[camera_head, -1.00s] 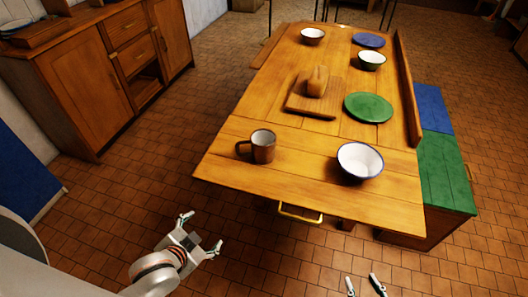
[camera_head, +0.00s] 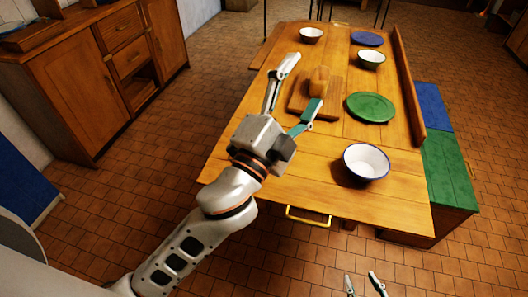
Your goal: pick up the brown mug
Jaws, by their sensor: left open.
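The brown mug cannot be seen now; my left gripper and wrist cover the near left part of the table (camera_head: 330,200), where it stood a second ago. My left gripper (camera_head: 303,81) is open, its two fingers spread and pointing towards the far end of the table. Its fingertips appear in front of the cutting board with the bread; its height above the table is hard to tell. Whether the mug touches the gripper is hidden. My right gripper (camera_head: 362,280) shows only its fingertips at the bottom edge; they are apart, with nothing seen between them.
A white bowl with a blue rim (camera_head: 366,162) stands right of my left gripper. Beyond are a cutting board (camera_head: 299,102) with bread (camera_head: 319,80), a green plate (camera_head: 371,107), two more bowls and a blue plate (camera_head: 367,39). A raised board runs along the table's right side.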

